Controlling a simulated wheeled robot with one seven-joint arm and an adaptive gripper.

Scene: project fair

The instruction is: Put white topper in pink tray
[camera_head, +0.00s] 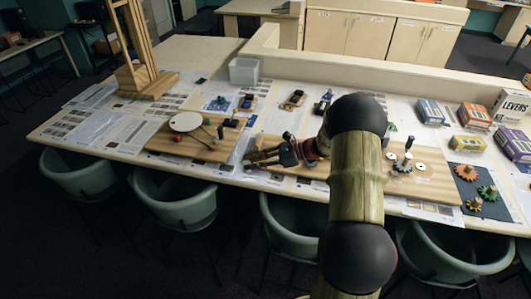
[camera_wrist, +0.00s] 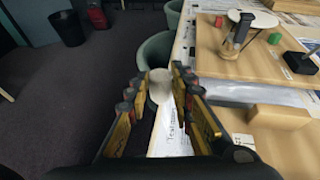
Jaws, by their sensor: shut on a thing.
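My gripper (camera_wrist: 160,95) is shut on a small whitish rounded piece, which looks like the white topper (camera_wrist: 160,84). The piece sits between the two fingertips in the wrist view. In the head view my gripper (camera_head: 252,158) reaches left over the front part of the table, and the held piece cannot be made out there. I see no tray that is clearly pink in either view.
A pale clear bin (camera_head: 243,71) stands at the table's back. A wooden board (camera_head: 205,150) with a white disc (camera_head: 186,122) lies left of my gripper. A wooden tower (camera_head: 145,80) stands far left. Gears lie on a dark mat (camera_head: 480,203) at right. Green chairs (camera_head: 180,205) line the front.

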